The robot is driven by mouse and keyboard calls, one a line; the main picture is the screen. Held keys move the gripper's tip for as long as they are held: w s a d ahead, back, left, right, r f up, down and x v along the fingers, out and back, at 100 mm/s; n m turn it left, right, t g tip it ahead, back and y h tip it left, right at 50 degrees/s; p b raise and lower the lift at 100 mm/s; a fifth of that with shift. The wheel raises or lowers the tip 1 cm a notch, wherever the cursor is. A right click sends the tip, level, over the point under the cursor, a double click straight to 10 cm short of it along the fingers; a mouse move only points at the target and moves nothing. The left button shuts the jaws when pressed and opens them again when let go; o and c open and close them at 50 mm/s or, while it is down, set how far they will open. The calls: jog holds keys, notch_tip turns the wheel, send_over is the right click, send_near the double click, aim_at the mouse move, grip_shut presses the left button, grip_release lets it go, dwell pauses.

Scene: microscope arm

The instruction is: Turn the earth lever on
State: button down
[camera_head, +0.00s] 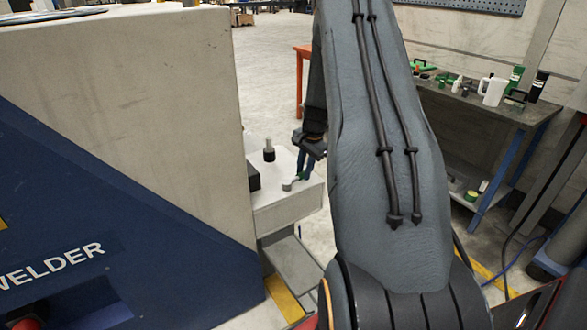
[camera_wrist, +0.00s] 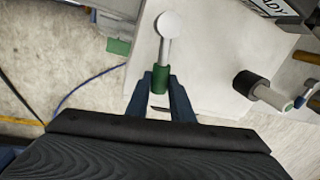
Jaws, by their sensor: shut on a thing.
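The lever with a green grip (camera_wrist: 161,79), which I take to be the earth lever, has a pale metal rod and a round pivot (camera_wrist: 168,24) on the white-grey box top (camera_wrist: 205,70). My gripper (camera_wrist: 161,84) is shut on the green grip, with one blue finger on each side. In the head view my gripper (camera_head: 303,165) is low over the box (camera_head: 290,212) beside the welder, partly hidden by my arm. The lever's round end (camera_head: 287,186) shows next to it. The lever lies low across the box top.
The welder (camera_head: 130,130) rises at the left. A bench (camera_head: 480,100) with bottles stands at the back right.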

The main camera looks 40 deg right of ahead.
jog(key=shift+s+m+h, duration=0.3)
jog(key=shift+s+m, duration=0.6)
jog(key=shift+m, duration=0.3)
jog(key=c, duration=1.6)
grip_release()
jog(key=shift+o, duration=0.2)
jog(key=shift+r, duration=0.1)
jog(key=shift+r, duration=0.35)
notch_tip(320, 180, up, 7)
jog(key=s+b, duration=0.1)
jog(key=shift+s, duration=0.3)
jog(key=shift+f, duration=0.15)
